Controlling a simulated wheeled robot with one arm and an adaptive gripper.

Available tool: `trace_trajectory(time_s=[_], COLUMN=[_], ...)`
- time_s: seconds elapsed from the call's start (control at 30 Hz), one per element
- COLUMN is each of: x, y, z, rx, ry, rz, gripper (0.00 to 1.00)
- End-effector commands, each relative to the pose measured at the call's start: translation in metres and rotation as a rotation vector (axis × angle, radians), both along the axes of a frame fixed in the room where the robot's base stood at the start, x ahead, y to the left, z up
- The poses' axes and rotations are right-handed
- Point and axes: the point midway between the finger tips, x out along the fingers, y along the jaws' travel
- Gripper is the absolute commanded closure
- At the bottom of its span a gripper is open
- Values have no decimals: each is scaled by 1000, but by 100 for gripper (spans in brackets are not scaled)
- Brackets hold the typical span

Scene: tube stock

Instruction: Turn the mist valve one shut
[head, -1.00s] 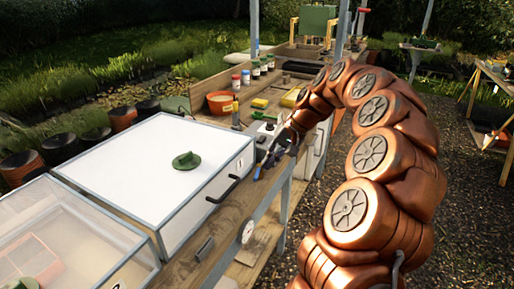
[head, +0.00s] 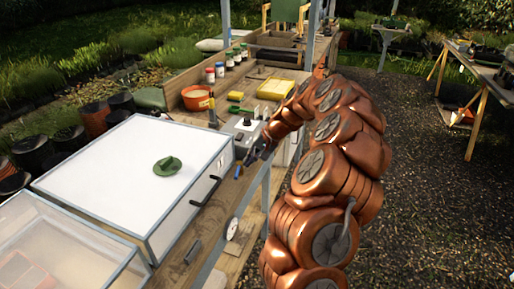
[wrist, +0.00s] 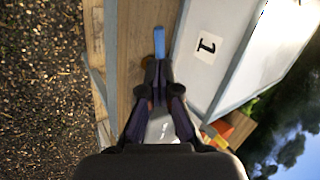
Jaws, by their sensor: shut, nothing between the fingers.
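A small blue lever (head: 238,170) sits at the bench's front edge, beside the white box marked 1 (head: 130,165); I take it for mist valve one. In the wrist view the blue lever (wrist: 159,42) shows just beyond my fingertips, pointing away along the wooden edge. My gripper (head: 248,161) is low over the bench near the lever's right end. In the wrist view my gripper (wrist: 158,66) is shut, with its tips together and nothing between them. I cannot tell whether the tips touch the lever. The lever's base is hidden behind the fingers.
The box has a black handle (head: 205,190) facing the front edge and a green round piece (head: 167,166) on top. A grey control unit (head: 246,124) stands behind my gripper. Gravel lies open at right.

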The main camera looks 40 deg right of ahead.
Motion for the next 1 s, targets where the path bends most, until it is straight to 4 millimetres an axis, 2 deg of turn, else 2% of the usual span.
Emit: trace_trajectory(time_s=[0.2,0.4,0.8,1.0], x=[12,18,18,14], y=[14,18,19,8], z=[-25,-37,-40,-40], rx=[2,1,0,0], ry=[2,0,0,0], rz=[0,-1,-1,-46], gripper=[100,100,100,100])
